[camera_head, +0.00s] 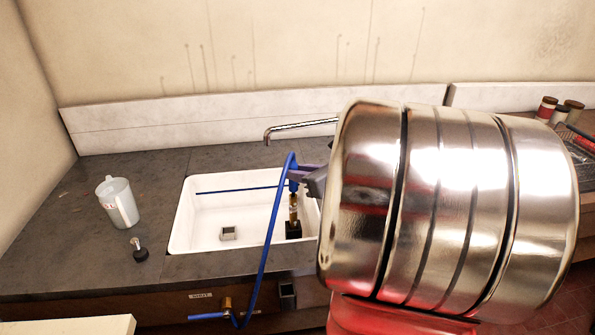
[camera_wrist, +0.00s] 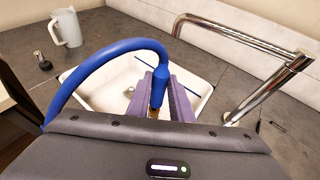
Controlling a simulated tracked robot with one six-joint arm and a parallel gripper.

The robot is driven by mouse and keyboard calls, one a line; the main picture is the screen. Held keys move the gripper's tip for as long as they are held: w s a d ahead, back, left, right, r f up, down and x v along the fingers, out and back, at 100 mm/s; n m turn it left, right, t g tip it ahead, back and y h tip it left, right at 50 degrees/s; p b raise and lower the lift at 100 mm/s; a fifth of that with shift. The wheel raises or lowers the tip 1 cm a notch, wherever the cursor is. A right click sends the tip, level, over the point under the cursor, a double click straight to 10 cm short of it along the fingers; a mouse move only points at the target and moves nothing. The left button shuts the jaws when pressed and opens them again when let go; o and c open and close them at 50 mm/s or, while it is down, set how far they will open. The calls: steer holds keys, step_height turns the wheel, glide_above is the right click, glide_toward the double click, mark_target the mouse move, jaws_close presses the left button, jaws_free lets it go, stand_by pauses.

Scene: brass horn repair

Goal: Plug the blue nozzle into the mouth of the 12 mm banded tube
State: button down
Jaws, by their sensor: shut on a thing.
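My gripper (camera_head: 303,173), with purple fingers, is shut on the blue nozzle (camera_head: 293,186) over the right side of the sink. In the wrist view the nozzle (camera_wrist: 160,86) sits between the two fingers. A blue hose (camera_head: 268,238) arches up from the nozzle and hangs over the sink's front edge. A brass tube (camera_head: 293,207) stands upright in a black block (camera_head: 293,231) in the sink, directly under the nozzle. The nozzle's lower end meets the tube's top in the picture; I cannot tell whether it is inside the mouth. No band is clearly visible.
The white sink (camera_head: 188,222) also holds a small grey-green block (camera_head: 228,233). A chrome faucet (camera_head: 300,128) reaches over the sink's back, close to my gripper. A white jug (camera_head: 119,203) and a small black-based object (camera_head: 139,252) stand on the counter at left.

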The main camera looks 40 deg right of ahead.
steer(key=shift+f, duration=0.95)
steer(key=c, duration=1.5)
jaws_free()
steer(key=v, duration=1.3)
steer(key=shift+s+a, duration=0.1)
steer(key=shift+s, duration=0.3)
